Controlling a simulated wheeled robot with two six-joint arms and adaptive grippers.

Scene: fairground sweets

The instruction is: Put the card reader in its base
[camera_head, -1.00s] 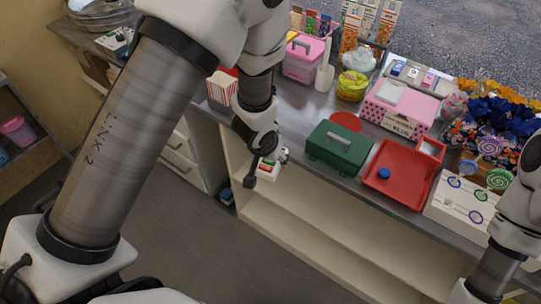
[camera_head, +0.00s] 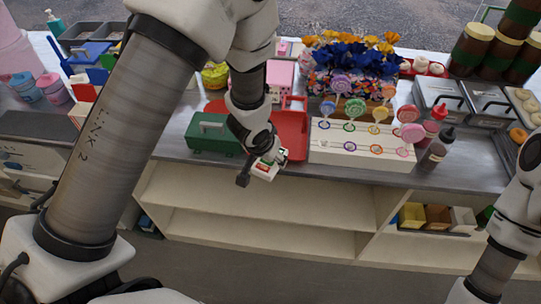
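My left gripper (camera_head: 263,161) hangs in front of the counter's front edge, below the red tray. It appears shut on a small white device with green and red parts, which looks like the card reader (camera_head: 265,171). The fingers partly hide the device. I cannot make out a card reader base in the current view. My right arm shows at the right edge, but its gripper is out of view.
The green cash box (camera_head: 210,134) and red tray (camera_head: 293,136) stand behind my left gripper. A white lollipop stand (camera_head: 335,150) is to their right, beside sauce bottles (camera_head: 433,125). Open shelves (camera_head: 260,203) lie below the counter (camera_head: 450,173). Floor in front is clear.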

